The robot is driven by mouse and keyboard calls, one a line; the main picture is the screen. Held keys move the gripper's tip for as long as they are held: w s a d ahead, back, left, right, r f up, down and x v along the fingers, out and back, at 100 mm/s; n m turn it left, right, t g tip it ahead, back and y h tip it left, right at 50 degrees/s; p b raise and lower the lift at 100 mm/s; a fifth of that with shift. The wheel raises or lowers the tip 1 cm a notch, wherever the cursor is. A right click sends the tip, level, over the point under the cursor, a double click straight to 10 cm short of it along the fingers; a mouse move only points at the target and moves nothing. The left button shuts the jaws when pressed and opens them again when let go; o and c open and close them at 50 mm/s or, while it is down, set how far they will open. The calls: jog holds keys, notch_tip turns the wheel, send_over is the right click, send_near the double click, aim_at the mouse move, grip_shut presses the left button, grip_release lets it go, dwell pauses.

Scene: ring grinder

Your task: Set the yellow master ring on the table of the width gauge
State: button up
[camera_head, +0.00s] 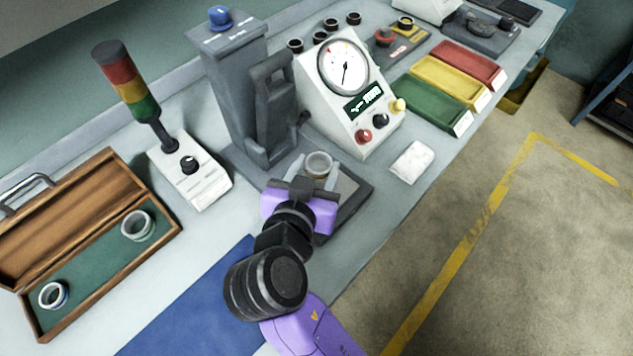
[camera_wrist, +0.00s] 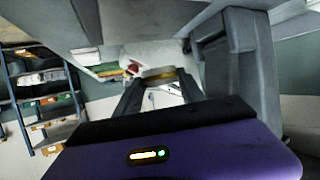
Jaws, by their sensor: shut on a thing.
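My gripper (camera_head: 312,178) is shut on a ring (camera_head: 319,164), the yellow master ring, whose yellowish band shows between the fingers in the wrist view (camera_wrist: 158,73). The ring is over the table (camera_head: 347,189) of the width gauge, in front of its dark grey column (camera_head: 235,85) and upright arm (camera_head: 275,105). I cannot tell whether the ring touches the table. My gripper hides part of the table and the ring's near side.
An open wooden case (camera_head: 100,285) at left holds two other rings (camera_head: 137,225). A signal light (camera_head: 127,80) stands behind it. A dial readout box (camera_head: 350,90) is close right of the gauge, with a white cloth (camera_head: 412,162) beside it. Green, yellow and red trays (camera_head: 435,103) lie farther right.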

jog(key=shift+f, duration=2.85)
jog(key=shift+f, duration=0.2)
jog(key=o, duration=1.5)
jog(key=shift+r, duration=0.2)
jog(key=b+v, duration=0.1)
jog(key=v, duration=1.1)
